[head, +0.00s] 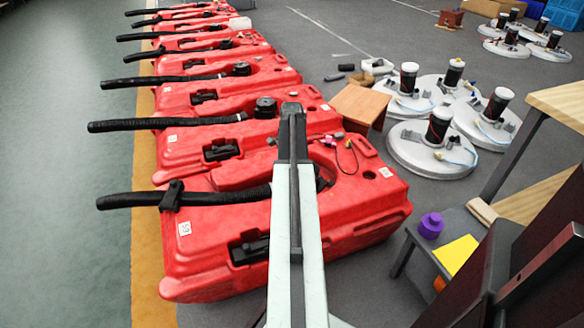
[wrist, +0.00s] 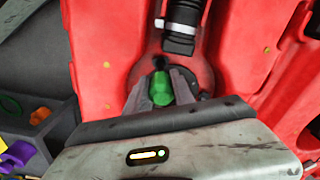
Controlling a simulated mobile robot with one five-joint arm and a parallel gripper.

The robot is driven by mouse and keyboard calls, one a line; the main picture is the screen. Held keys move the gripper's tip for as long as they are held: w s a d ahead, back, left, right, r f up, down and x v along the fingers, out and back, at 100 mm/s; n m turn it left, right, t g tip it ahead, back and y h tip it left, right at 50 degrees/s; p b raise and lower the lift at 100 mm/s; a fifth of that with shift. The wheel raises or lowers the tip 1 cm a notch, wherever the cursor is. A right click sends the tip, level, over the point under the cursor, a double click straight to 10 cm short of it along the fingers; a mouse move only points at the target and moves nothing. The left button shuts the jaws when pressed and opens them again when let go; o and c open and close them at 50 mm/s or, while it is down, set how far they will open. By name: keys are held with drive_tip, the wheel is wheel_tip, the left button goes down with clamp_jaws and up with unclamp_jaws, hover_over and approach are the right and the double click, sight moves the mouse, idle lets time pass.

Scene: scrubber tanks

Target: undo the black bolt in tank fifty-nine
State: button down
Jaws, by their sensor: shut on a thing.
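Tank fifty-nine (head: 340,240) is the nearest red tank in the head view, with a white label (head: 185,228). In the wrist view its red surface (wrist: 235,40) fills the middle and right. My gripper (wrist: 162,85) is closed around a green piece (wrist: 162,90) over a round red recess in the tank. A small dark round thing (wrist: 160,62) shows just beyond the green piece; I cannot tell whether it is the black bolt. The gripper's fingers are hidden behind my own arm in the head view.
A black hose end (wrist: 183,22) lies above the recess. A grey holder (wrist: 50,125) with coloured pieces stands at left.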

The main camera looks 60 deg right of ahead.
drive_tip(key=n, duration=0.4)
drive_tip(key=shift+s, duration=0.15)
drive_tip(key=n, duration=0.2)
drive_tip(key=shift+n, duration=0.3)
drive_tip(key=n, duration=0.4)
drive_tip(key=shift+s+d, duration=0.1)
drive_tip(key=shift+s, duration=0.1)
drive_tip(key=n, duration=0.4)
drive_tip(key=shift+s+r, duration=0.1)
